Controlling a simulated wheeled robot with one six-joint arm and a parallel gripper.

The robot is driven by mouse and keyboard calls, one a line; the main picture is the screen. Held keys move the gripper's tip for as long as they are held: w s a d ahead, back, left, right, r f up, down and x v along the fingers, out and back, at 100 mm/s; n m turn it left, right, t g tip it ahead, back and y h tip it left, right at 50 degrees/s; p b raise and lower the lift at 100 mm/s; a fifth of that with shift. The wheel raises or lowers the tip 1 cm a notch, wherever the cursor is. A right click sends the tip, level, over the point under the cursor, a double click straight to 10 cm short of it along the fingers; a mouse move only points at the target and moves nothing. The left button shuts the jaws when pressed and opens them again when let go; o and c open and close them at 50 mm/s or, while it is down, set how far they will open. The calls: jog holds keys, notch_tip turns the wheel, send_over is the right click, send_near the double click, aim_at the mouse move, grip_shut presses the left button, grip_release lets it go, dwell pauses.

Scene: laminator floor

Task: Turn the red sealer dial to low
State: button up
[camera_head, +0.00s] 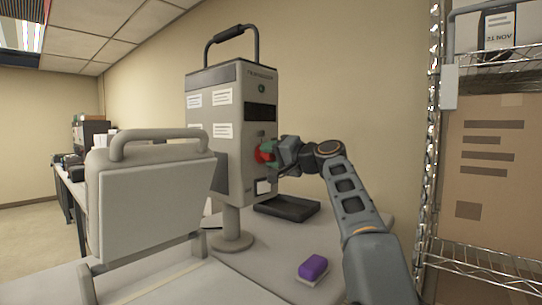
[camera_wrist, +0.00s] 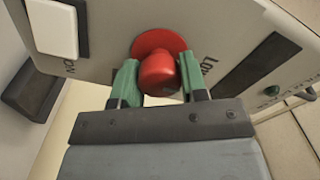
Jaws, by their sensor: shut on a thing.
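The red sealer dial (camera_wrist: 158,72) is a round red knob on a red disc, set in the grey front of the sealer (camera_head: 221,130). In the head view the dial (camera_head: 262,155) is partly hidden by my gripper. My gripper (camera_head: 270,153) reaches it from the right. In the wrist view the green fingers of my gripper (camera_wrist: 157,85) stand on both sides of the knob and are shut on it. Lettering that looks like "LOW" shows to the right of the dial, turned in the picture, and partly hidden lettering shows to the left.
A white rocker or button (camera_wrist: 52,28) sits near the dial. A black tray (camera_head: 288,208) lies under the sealer. A purple block (camera_head: 313,267) rests on the counter (camera_head: 255,275). A light grey machine (camera_head: 150,200) stands in front at left. A wire shelf (camera_head: 480,255) with boxes stands at right.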

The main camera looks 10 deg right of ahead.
jog(key=o, duration=0.9)
jog(key=shift+s, duration=0.1)
jog(key=b+v, duration=0.3)
jog(key=v, duration=1)
jog(key=shift+s+d, duration=0.25)
